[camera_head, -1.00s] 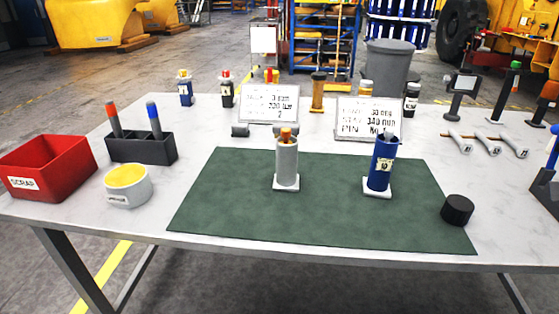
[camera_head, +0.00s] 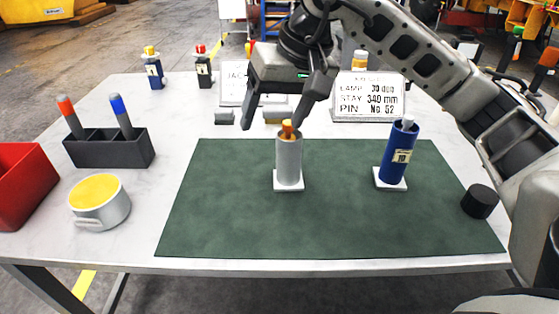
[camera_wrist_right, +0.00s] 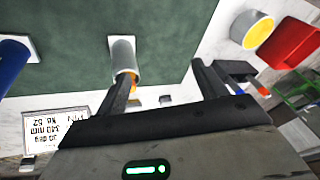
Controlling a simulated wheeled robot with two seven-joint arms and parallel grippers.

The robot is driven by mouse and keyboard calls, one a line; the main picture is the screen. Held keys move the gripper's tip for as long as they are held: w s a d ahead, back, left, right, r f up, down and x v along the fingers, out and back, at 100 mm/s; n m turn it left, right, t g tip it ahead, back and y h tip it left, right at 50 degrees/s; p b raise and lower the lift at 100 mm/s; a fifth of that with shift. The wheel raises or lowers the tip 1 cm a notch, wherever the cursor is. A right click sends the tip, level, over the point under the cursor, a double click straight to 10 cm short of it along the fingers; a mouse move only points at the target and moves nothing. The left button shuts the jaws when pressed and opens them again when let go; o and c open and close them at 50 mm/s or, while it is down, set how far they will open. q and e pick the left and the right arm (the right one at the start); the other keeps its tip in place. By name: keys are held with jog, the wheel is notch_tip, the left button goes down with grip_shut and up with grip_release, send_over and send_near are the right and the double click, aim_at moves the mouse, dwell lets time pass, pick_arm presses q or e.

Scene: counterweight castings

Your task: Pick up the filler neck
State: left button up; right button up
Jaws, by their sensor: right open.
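A grey upright tube (camera_head: 289,160) with an orange top stands on a small white base on the green mat (camera_head: 230,225); it looks like the filler neck. It also shows in the right wrist view (camera_wrist_right: 122,50). My right gripper (camera_head: 272,125) is open, its fingers pointing down close to the tube's top, with one finger left of it and the other near or behind its right side. In the right wrist view the gripper (camera_wrist_right: 162,72) holds nothing, and the tube's orange end is near the left-hand finger. My left gripper is out of view.
A blue tube (camera_head: 399,150) labelled 10 stands on a white base to the right. A black cylinder (camera_head: 480,201) is at the mat's right edge. A sign (camera_head: 368,97) stands behind. A pen holder (camera_head: 110,149), yellow-filled cup (camera_head: 99,203) and red bin (camera_head: 20,185) are left.

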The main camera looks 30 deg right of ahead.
aim_at(289, 125)
jog(key=w+d+r+t+h, duration=0.1)
jog(key=w+d+r+h, duration=0.15)
jog(key=d, duration=0.25)
jog(key=x, duration=0.6)
jog(key=s+x, duration=0.1)
jog(key=x, duration=0.2)
jog(key=shift+d+f, duration=0.15)
jog(key=shift+f, duration=0.1)
jog(key=shift+d+p+x, duration=0.15)
jog(key=shift+p+x, duration=0.15)
jog(key=shift+x, duration=1.1)
jog(key=shift+d+p+x, duration=0.2)
jog(key=shift+p+x, duration=0.05)
jog(key=shift+x, duration=1.2)
jog(key=shift+s, duration=0.15)
jog(key=c, duration=1.3)
grip_shut()
jog(key=shift+r, duration=0.1)
